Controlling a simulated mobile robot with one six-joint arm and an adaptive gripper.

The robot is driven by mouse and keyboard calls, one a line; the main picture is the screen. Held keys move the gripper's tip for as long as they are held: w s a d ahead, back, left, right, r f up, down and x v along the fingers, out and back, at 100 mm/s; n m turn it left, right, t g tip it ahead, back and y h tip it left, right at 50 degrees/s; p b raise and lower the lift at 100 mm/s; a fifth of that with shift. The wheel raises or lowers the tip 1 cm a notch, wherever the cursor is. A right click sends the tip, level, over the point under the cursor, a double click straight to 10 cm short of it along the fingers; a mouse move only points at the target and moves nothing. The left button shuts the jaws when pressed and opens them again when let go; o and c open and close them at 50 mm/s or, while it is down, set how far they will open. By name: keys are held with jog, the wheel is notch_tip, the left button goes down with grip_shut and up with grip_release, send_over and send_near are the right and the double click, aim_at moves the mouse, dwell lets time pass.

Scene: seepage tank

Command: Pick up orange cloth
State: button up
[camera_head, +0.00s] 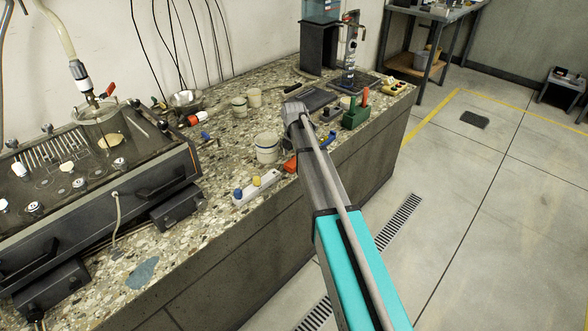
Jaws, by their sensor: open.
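A small orange-red thing (290,163) lies on the speckled worktop, just left of my arm and right of a cream pot. My arm hides part of it, and I cannot tell for sure whether it is the orange cloth. No other clear orange cloth shows. My arm reaches up from the lower right across the front edge of the worktop. No fingers of my gripper can be made out.
The speckled worktop (207,183) carries a cream pot (267,148), a white block with coloured knobs (257,188), a green holder (355,115) and a blue-grey patch (142,273). A large tank apparatus (75,190) fills the left.

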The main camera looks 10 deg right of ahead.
jog(key=shift+f+b, duration=0.75)
jog(key=shift+f, duration=0.35)
jog(key=c, duration=1)
jog(key=shift+r, duration=0.2)
notch_tip(320, 180, up, 2)
jog(key=shift+r+p, duration=0.1)
jog(key=shift+p, duration=1.1)
jog(key=s+r+p, duration=1)
jog(key=s, duration=0.4)
jog(key=shift+r+p, duration=0.25)
jog(key=shift+p, duration=0.1)
